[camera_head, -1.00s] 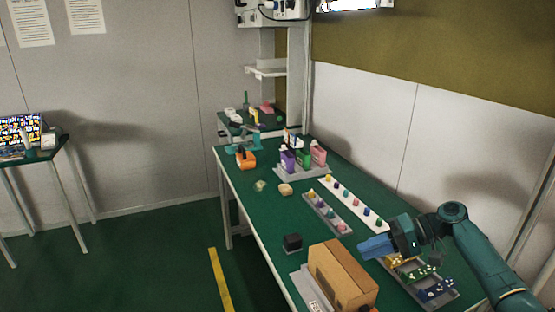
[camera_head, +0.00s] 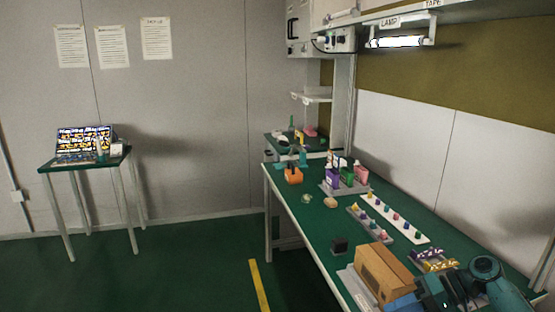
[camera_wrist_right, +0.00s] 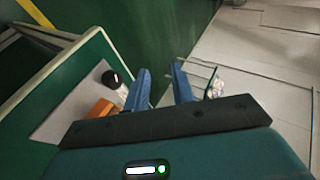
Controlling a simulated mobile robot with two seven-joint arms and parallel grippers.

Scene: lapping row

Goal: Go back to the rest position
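My right arm comes in at the lower right of the head view, with its blue-fingered gripper (camera_head: 405,301) low beside the cardboard box (camera_head: 382,272). In the right wrist view the two blue fingers of this gripper (camera_wrist_right: 160,76) stand apart, with nothing seen between them but green floor. My left arm and left gripper are not in view.
The green workbench (camera_head: 301,213) runs along the wall. Floor between is clear.

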